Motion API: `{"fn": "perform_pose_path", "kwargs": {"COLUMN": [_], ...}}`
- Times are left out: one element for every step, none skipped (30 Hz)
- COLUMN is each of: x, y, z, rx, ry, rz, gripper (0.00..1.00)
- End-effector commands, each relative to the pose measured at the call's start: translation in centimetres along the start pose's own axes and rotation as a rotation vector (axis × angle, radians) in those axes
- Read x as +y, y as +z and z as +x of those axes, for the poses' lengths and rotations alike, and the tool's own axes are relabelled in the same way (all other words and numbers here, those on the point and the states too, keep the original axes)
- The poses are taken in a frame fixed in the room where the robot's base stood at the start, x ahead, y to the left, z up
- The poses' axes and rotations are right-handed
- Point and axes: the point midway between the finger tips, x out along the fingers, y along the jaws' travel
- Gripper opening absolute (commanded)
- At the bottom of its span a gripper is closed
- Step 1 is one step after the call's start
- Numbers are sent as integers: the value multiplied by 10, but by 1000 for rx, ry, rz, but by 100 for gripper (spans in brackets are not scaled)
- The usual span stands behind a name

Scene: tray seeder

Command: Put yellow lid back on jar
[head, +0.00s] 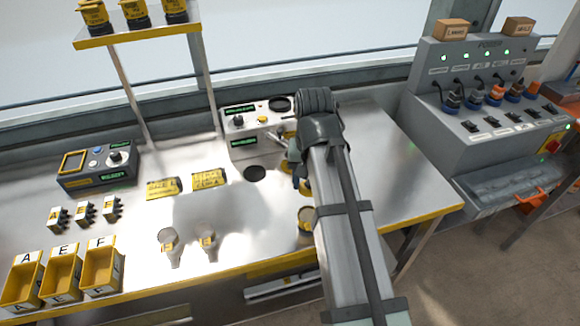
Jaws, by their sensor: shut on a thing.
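My arm reaches over the bench from the front right and hides most of my gripper (299,176). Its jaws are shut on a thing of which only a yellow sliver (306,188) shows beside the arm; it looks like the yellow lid. Below it in the picture, a round yellow and dark thing (305,217) stands on the bench near the front edge, partly behind the arm. It may be the jar; its top cannot be made out clearly. Whether the held thing touches anything is hidden.
The steel bench (330,255) has a yellow front edge. Two clear flasks (168,246) (207,242) stand left of my arm. A grey device (258,122) stands behind my gripper. Yellow bins (62,273) and a control box (97,166) are at left; a shelf (140,34) holds jars above.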

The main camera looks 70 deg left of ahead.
Motion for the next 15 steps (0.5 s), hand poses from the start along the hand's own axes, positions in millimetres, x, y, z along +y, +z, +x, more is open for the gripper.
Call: {"fn": "perform_pose_path", "kwargs": {"x": [2,3,4,4,4,3,3,3,3,3,3,3,3,3,3], "y": [11,14,18,19,18,18,17,17,17,17,17,17,17,17,17], "z": [3,4,4,4,4,4,4,4,4,5,6,7,8,9,11], "rx": [0,0,0,0,0,0,0,0,0,0,0,0,0,0,-1], "ry": [0,0,0,0,0,1,1,1,1,1,1,1,1,1,1], "rz": [-17,-27,-47,-62,-74,-86,-93,-98,-102,-103,-104,-104,-104,-104,-103], "gripper": [24,24,24,24,24,24,24,24,24,24,24,24,24,24,24]}}
